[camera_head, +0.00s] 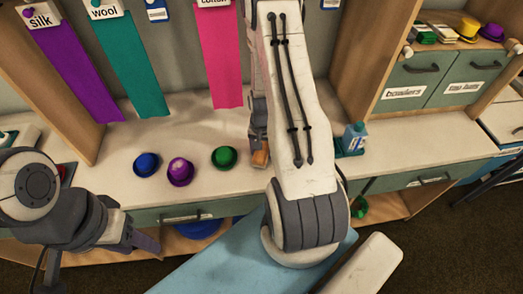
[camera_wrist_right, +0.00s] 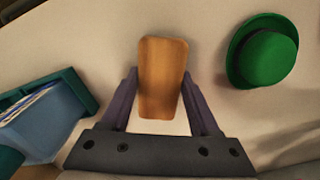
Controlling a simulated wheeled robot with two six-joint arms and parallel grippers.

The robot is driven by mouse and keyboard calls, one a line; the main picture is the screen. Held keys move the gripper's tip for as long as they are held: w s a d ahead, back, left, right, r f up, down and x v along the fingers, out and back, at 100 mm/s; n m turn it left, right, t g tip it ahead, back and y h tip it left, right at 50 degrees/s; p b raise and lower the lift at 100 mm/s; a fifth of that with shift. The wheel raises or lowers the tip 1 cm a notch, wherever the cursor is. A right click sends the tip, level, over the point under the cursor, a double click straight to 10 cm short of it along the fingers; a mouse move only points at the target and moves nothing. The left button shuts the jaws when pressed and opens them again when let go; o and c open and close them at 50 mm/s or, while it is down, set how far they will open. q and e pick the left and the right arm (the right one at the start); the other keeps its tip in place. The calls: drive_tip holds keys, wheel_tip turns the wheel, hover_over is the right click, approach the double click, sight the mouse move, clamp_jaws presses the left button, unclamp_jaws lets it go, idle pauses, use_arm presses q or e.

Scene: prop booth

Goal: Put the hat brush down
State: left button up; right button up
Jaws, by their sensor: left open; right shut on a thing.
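The hat brush (camera_wrist_right: 162,90) shows a brown wooden back between the two fingers of my right gripper (camera_wrist_right: 160,76), which is shut on it. In the head view the brush (camera_head: 260,158) is low at the counter (camera_head: 205,130), right of the green hat. I cannot tell whether it touches the counter. My right arm hides part of this gripper and the counter behind it. My left gripper (camera_head: 143,243) is open and empty at the lower left, in front of the counter's edge.
Blue (camera_head: 147,164), purple (camera_head: 180,171) and green (camera_head: 224,157) hats stand in a row on the counter. A teal holder with a bluish box (camera_head: 352,138) stands to the right. Purple, teal and pink strips hang behind. Bare counter lies around the brush.

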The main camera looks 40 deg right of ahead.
drive_tip(key=shift+f, duration=0.1)
drive_tip(key=shift+f, duration=0.15)
drive_tip(key=o, duration=1.3)
